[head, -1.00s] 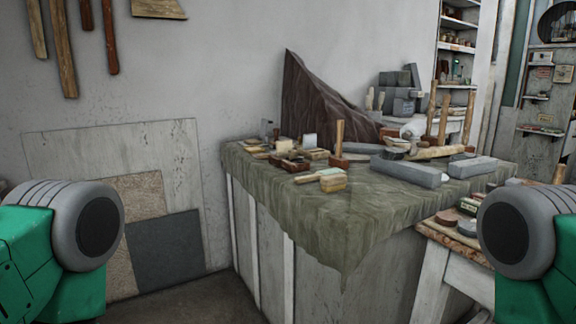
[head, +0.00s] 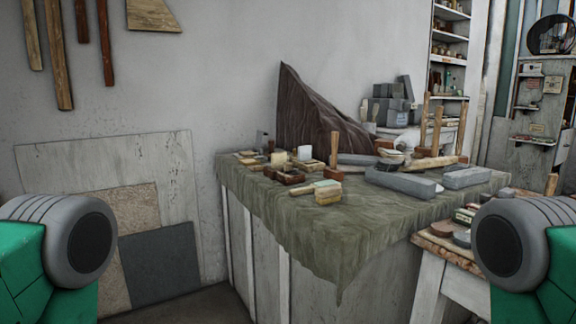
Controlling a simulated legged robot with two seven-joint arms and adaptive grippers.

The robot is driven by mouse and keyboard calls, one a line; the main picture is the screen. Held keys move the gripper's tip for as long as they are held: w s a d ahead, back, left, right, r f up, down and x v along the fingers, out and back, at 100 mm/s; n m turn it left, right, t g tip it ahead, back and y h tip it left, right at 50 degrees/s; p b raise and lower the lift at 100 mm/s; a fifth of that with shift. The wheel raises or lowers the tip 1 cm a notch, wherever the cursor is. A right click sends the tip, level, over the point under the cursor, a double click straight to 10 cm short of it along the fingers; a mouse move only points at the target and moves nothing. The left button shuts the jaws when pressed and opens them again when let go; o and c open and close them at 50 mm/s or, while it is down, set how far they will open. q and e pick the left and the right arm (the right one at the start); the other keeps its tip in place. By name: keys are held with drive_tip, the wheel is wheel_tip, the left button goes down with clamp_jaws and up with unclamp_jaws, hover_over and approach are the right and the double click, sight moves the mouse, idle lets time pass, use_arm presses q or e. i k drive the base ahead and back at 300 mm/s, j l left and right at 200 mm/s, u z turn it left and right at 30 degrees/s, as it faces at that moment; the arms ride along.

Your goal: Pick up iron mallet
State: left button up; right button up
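Several mallet-like tools with wooden handles are on the cloth-covered table (head: 350,235) in the head view. One stands head down with its handle (head: 333,149) upright near the middle of the table. Another, with a pale block head (head: 328,196), lies at the near edge, its handle pointing left. More upright wooden handles (head: 437,130) stand toward the right. I cannot tell which tool is the iron mallet at this size. Parts of my two green arms with grey round joints show at the lower left and lower right. Neither gripper is in view.
Grey blocks (head: 400,182) lie on the table's right part. A dark draped shape (head: 310,115) stands behind. A smaller wooden table (head: 440,246) is at the right front. Panels (head: 160,235) lean on the wall at left. Some floor (head: 185,306) shows before them.

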sight(332, 172)
drive_tip(key=i+j, duration=0.25)
drive_tip(key=j, duration=0.15)
drive_tip(key=i+j+z, duration=0.1)
drive_tip(key=i+j, duration=0.15)
drive_tip(key=j, duration=0.15)
drive_tip(key=i+j, duration=0.2)
drive_tip(key=j, duration=0.2)
